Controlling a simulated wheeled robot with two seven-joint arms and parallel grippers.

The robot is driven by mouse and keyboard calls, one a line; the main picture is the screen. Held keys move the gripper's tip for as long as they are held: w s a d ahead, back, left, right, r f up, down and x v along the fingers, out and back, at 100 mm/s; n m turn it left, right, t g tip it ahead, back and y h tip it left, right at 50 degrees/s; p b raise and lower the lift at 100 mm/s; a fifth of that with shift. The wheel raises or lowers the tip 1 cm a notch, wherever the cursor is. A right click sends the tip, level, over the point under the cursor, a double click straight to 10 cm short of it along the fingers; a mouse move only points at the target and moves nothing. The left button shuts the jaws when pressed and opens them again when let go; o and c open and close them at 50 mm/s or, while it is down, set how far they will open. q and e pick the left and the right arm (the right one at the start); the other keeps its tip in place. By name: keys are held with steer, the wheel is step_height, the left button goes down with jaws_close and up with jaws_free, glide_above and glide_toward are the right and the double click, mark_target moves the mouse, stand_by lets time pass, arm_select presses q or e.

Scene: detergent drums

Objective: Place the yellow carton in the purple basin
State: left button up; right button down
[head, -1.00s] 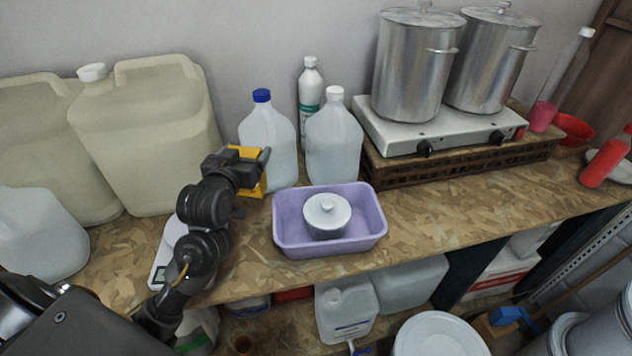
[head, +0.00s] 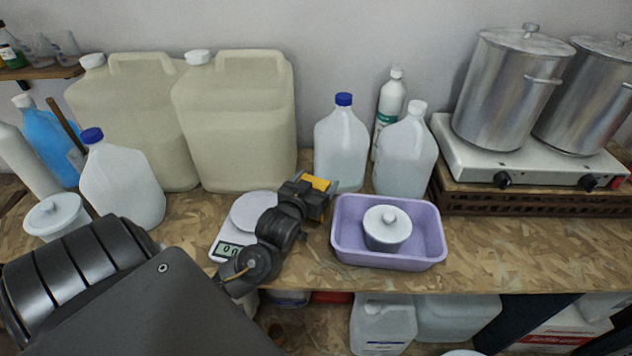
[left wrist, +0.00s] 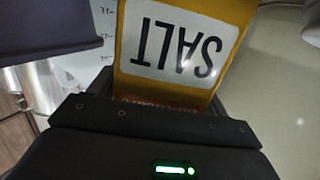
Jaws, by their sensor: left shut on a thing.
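The yellow carton (head: 317,183) is clamped in my left gripper (head: 311,193), just left of the purple basin's back left corner. The arm hides much of it in the head view. In the left wrist view the carton (left wrist: 180,50) fills the jaws and shows a white label reading SALT, upside down. A dark purple shape at the wrist view's upper left looks like the basin. My right gripper is not in view.
A blue-capped jug (head: 341,150) and a white-capped jug (head: 405,150) stand behind the basin. A kitchen scale (head: 228,248) lies left of it, partly behind my arm. Large cream canisters (head: 235,120) stand at the back left. A stove (head: 480,150) with steel pots is at right.

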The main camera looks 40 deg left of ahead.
arm_select(q)
steer(key=shift+w+f, duration=0.1)
steer(key=shift+f, duration=0.1)
steer(key=o, duration=1.2)
